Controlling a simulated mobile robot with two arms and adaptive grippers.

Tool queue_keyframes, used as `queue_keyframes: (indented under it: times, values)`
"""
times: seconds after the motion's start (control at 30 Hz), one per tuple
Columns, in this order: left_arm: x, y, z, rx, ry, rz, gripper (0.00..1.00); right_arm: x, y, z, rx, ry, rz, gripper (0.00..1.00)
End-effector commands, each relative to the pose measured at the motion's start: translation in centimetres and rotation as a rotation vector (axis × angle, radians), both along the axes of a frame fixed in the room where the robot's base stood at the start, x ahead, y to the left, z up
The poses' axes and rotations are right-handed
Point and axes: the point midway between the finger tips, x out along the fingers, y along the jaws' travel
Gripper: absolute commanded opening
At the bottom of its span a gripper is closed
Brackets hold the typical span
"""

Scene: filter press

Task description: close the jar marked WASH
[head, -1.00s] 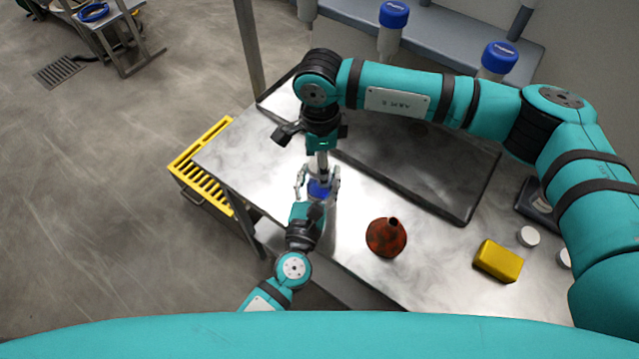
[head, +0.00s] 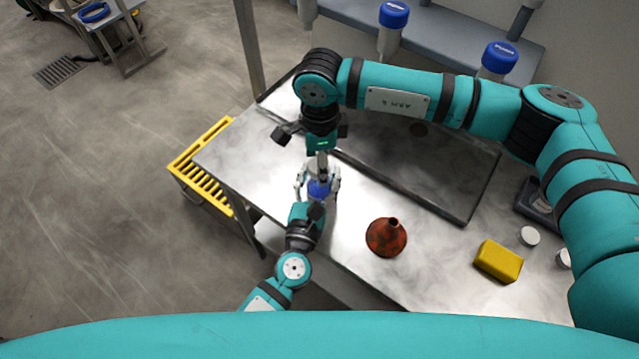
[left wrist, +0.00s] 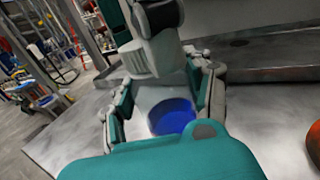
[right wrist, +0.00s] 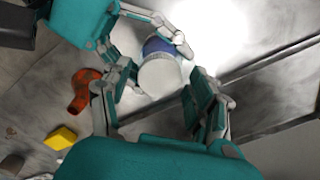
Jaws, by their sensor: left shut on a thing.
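The jar (right wrist: 157,45) is white and blue, with its blue part also showing in the head view (head: 318,190) and the left wrist view (left wrist: 172,115). My left gripper (head: 318,183) is shut around it near the table's left end. A round white top (right wrist: 160,76) faces my right wrist camera; I cannot tell how it sits on the jar. My right gripper (right wrist: 160,90) is above, its open fingers on either side of the white top with small gaps. No WASH marking is readable.
A red-brown funnel (head: 386,237), a yellow block (head: 498,261) and white caps (head: 529,236) lie to the right on the metal table. A dark-edged tray (head: 430,170) lies behind. Blue-capped bottles (head: 394,15) stand on the back shelf. A yellow rack (head: 200,165) is at the left.

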Motion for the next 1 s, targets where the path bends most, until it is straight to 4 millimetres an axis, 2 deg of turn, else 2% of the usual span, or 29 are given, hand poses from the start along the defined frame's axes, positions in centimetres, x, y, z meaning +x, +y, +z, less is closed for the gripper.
queue_keyframes:
  times: [0.3,0.43,0.57,0.8,1.0]
  values:
    - [0.0,0.0,0.0,0.000,0.001,-0.001,0.00,0.0,0.0,0.0,0.000,0.000,0.000,0.70]
    - [0.0,0.0,0.0,0.000,0.001,-0.001,0.00,0.1,0.0,1.0,0.000,-0.001,0.000,0.70]
    - [0.0,0.0,0.0,-0.001,0.001,-0.001,0.00,0.1,0.0,3.2,0.000,-0.003,0.001,0.70]
    - [0.0,0.0,0.0,-0.001,0.001,0.000,0.00,0.1,0.0,8.4,0.002,-0.004,0.000,0.70]
    - [0.0,0.0,0.0,-0.001,0.001,0.000,0.00,0.1,0.0,11.2,0.000,-0.001,0.000,0.70]
